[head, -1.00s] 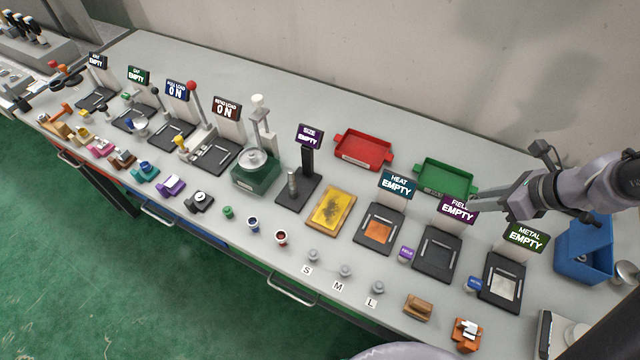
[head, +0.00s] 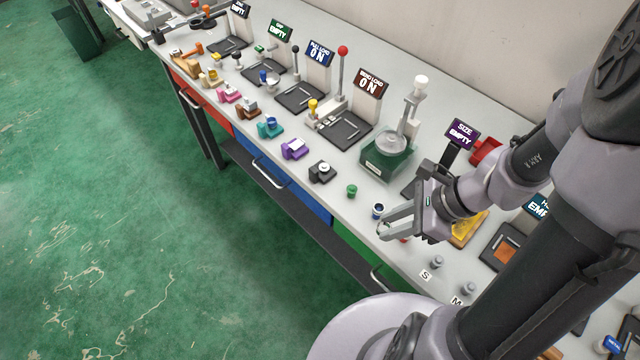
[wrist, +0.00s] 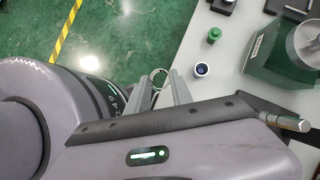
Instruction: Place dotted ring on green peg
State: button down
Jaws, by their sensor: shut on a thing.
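My gripper (head: 386,230) is shut on a thin pale ring (wrist: 158,78), held between its fingertips. The ring's dots are too small to make out. In the wrist view the ring shows over the green floor, just off the bench edge. The green peg (head: 352,191) is a small upright cylinder near the bench's front edge, up and left of my gripper in the head view. It also shows in the wrist view (wrist: 213,35), up and right of the ring and apart from it.
A blue-topped peg (head: 378,210) stands between the green peg and my gripper. A dark green machine (head: 387,160) stands behind them. A black block with a knob (head: 322,171) is left of the green peg. My arm hides much of the bench's right side.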

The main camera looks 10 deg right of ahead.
jog(key=b, duration=0.2)
send_over(350, 187)
jog(key=d, duration=0.2)
jog(key=shift+s+a+f, duration=0.15)
jog(key=shift+s+f, duration=0.25)
jog(key=shift+f, duration=0.35)
notch_tip(350, 187, down, 4)
jog(key=shift+w+r+b, duration=0.1)
jog(key=shift+r+b, duration=0.05)
jog(key=shift+b, duration=0.75)
jog(key=shift+r, duration=0.15)
jog(key=shift+f, duration=0.2)
jog(key=c, duration=1.1)
grip_release()
